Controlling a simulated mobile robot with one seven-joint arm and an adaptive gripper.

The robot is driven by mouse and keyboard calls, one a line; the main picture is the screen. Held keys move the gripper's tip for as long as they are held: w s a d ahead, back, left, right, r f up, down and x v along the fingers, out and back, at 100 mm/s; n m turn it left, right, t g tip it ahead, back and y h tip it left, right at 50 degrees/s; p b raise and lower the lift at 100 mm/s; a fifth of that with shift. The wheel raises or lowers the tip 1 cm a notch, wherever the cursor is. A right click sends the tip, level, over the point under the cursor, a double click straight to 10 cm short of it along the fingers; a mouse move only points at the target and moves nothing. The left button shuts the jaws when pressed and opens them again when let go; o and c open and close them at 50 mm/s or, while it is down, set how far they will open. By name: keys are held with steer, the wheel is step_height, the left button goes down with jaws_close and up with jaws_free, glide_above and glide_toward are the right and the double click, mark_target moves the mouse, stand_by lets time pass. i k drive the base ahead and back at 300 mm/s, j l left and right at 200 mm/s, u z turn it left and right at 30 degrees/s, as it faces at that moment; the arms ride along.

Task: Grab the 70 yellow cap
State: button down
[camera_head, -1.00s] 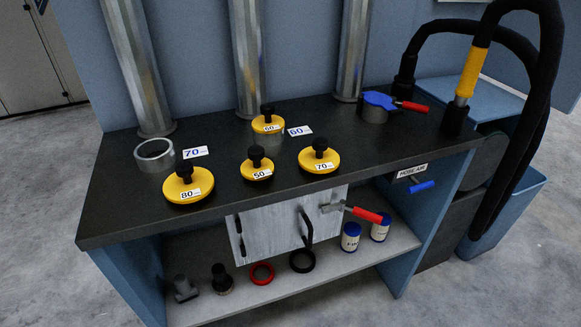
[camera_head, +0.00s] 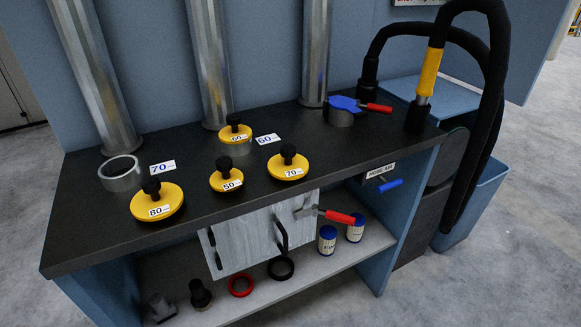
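The yellow cap marked 70 (camera_head: 288,168) lies on the dark bench top (camera_head: 330,160), near its front edge. It is a round disc with a black knob on top and a white label. It stands apart from the other caps, to the right of the yellow cap marked 50 (camera_head: 227,180). Nothing covers it. My gripper is not in view.
A yellow cap marked 80 (camera_head: 157,203) lies front left, and one marked 60 (camera_head: 235,135) sits on a grey ring. An open grey ring (camera_head: 121,174) stands by the 70 card (camera_head: 163,168). A blue-topped clamp (camera_head: 343,109) and black hoses (camera_head: 499,110) stand right.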

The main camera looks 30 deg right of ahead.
mark_target(287, 165)
steer(key=l+z, duration=0.25)
steer(key=l, duration=0.4)
steer(key=l+z, duration=0.3)
steer(key=l, duration=0.35)
